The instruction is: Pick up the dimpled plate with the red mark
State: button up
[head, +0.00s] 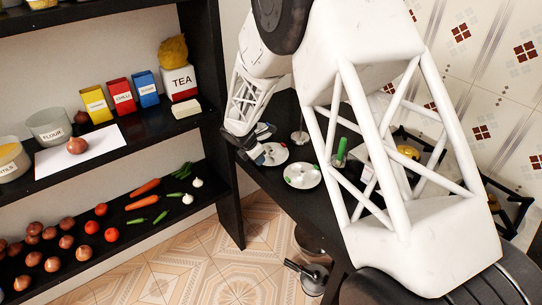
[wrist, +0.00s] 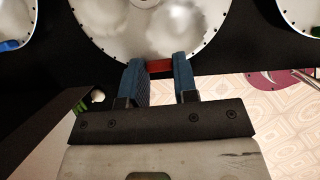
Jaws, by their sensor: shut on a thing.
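The dimpled plate with the red mark (wrist: 185,22) is white and round, with shallow hollows and small dark dots along its rim. Its red mark (wrist: 160,67) sits at the near rim, between my blue fingers. My gripper (wrist: 160,74) is shut on this rim at the mark. In the head view my gripper (head: 262,143) is at the left edge of the dark counter, over a white plate (head: 272,155). My gripper hides part of that plate. Whether the plate is off the counter I cannot tell.
A plate with a green mark (head: 303,176) lies close by on the dark counter (head: 300,210). In the wrist view, a plate with a blue mark (wrist: 12,22) is at the left. Shelves with vegetables and boxes (head: 122,95) stand left; tiled floor (head: 190,265) lies between.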

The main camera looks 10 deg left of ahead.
jog(key=shift+c, duration=1.4)
jog(key=shift+r, duration=0.75)
notch_tip(320, 180, up, 2)
jog(key=shift+r, duration=0.1)
jog(key=s+d, duration=0.3)
jog(key=s, duration=0.4)
jog(key=s+d+r, duration=0.1)
jog(key=s+d, duration=0.2)
jog(key=s, duration=0.4)
jog(key=shift+s+d+r, duration=0.15)
jog(key=shift+s+d, duration=0.15)
